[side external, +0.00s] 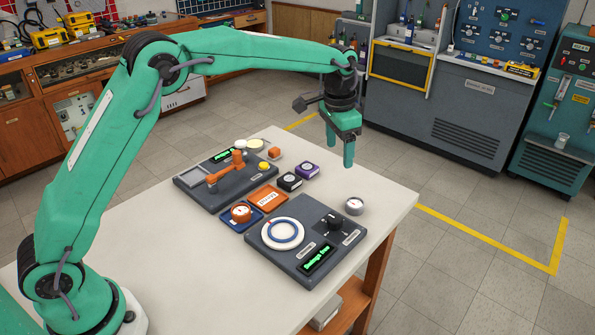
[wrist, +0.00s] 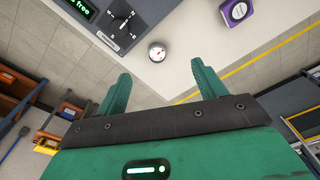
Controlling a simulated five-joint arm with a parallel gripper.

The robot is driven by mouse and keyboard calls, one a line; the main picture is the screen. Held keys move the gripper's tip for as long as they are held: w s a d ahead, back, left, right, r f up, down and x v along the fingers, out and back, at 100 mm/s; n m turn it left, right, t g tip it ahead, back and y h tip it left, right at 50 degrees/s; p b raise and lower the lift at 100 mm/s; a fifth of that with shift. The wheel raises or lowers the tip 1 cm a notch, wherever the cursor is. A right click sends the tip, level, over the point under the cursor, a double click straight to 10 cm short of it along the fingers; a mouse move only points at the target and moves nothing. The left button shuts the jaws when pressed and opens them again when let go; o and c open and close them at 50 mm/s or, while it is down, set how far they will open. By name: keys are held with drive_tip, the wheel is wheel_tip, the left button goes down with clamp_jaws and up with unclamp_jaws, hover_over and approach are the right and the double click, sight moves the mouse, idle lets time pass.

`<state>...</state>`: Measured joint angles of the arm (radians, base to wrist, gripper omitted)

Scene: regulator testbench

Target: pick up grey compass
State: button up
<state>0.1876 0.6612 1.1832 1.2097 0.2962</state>
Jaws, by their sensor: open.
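The grey compass (side external: 355,206) is a small round grey piece with a white dial, lying on the white table near its right edge. In the wrist view the compass (wrist: 157,52) shows its white face with a red mark, ahead of and between my two fingertips. My gripper (side external: 339,163) is green, points down and hangs above the table, up and behind the compass in the side view. In the wrist view my gripper (wrist: 161,76) has its two fingers spread wide with nothing between them.
A dark panel with a white-blue ring and a black knob (side external: 333,224) stands just left of the compass. A second panel (side external: 190,180) holds an orange lever. Purple (side external: 307,169) and black (side external: 289,182) boxes lie nearby. The table's right edge (side external: 400,215) is close to the compass.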

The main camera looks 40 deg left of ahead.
drive_tip(key=m+g, duration=0.1)
hover_over(353, 202)
wheel_tip(353, 202, down, 9)
drive_tip(key=shift+d, duration=0.15)
drive_tip(key=shift+f, duration=3.9)
drive_tip(key=c, duration=1.1)
drive_tip(key=shift+r, duration=0.2)
drive_tip(key=shift+r, duration=0.55)
wheel_tip(353, 202, up, 3)
drive_tip(key=s+d+r, duration=0.4)
drive_tip(key=s+d, duration=0.1)
drive_tip(key=s+d+r, duration=0.2)
drive_tip(key=s+d, duration=0.1)
drive_tip(key=shift+d+r, duration=0.2)
drive_tip(key=shift+r, duration=0.1)
